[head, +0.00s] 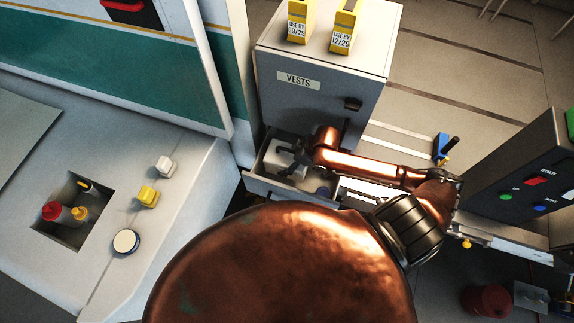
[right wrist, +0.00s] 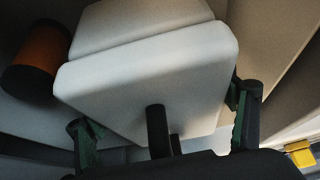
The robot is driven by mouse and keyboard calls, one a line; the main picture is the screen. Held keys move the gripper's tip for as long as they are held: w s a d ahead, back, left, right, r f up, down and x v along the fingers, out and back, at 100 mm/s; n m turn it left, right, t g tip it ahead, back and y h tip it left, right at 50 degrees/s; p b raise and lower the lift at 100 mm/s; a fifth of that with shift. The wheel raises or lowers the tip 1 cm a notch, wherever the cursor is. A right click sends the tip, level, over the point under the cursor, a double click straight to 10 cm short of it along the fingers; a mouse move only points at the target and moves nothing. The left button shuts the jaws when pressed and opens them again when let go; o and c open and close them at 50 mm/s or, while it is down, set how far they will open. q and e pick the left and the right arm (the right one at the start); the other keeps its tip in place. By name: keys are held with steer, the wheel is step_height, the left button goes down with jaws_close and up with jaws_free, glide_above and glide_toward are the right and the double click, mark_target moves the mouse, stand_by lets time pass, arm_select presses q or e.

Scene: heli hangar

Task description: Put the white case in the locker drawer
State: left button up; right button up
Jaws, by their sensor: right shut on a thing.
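The white case (right wrist: 150,75) fills the middle of the right wrist view, with a finger of my right gripper (right wrist: 165,125) on either side of it. In the head view the case (head: 277,159) shows as a pale block inside the open locker drawer (head: 277,192). My right gripper (head: 292,160) is shut on the case, inside the drawer opening at its left part. My arm hides part of the drawer, and I cannot tell whether the case touches the drawer floor. My left gripper is not in view.
The grey locker (head: 320,85) marked VESTS stands above the drawer, with two yellow tagged items (head: 345,25) on top. An orange cylinder (right wrist: 35,62) lies beside the case. A left counter (head: 150,230) holds small blocks. A dark control box (head: 520,175) stands right.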

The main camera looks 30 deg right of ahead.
steer(key=f+b, duration=0.1)
steer(key=s+f+b, duration=0.1)
steer(key=shift+d+f, duration=0.1)
steer(key=shift+f, duration=0.25)
steer(key=shift+w+f+b, duration=0.3)
steer(key=shift+f+b, duration=0.15)
steer(key=shift+b, duration=0.1)
steer(key=shift+s, duration=0.25)
steer(key=o, duration=1.2)
steer(key=shift+f, duration=0.15)
steer(key=shift+o, duration=1.1)
steer(key=shift+r, duration=0.4)
steer(key=b+v, duration=0.1)
steer(key=v, duration=0.5)
steer(key=shift+s+d, duration=0.1)
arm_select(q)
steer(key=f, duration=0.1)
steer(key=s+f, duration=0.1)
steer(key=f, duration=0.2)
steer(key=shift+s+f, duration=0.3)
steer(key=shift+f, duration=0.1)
arm_select(e)
steer(key=shift+s+r, duration=0.1)
steer(key=shift+r, duration=0.35)
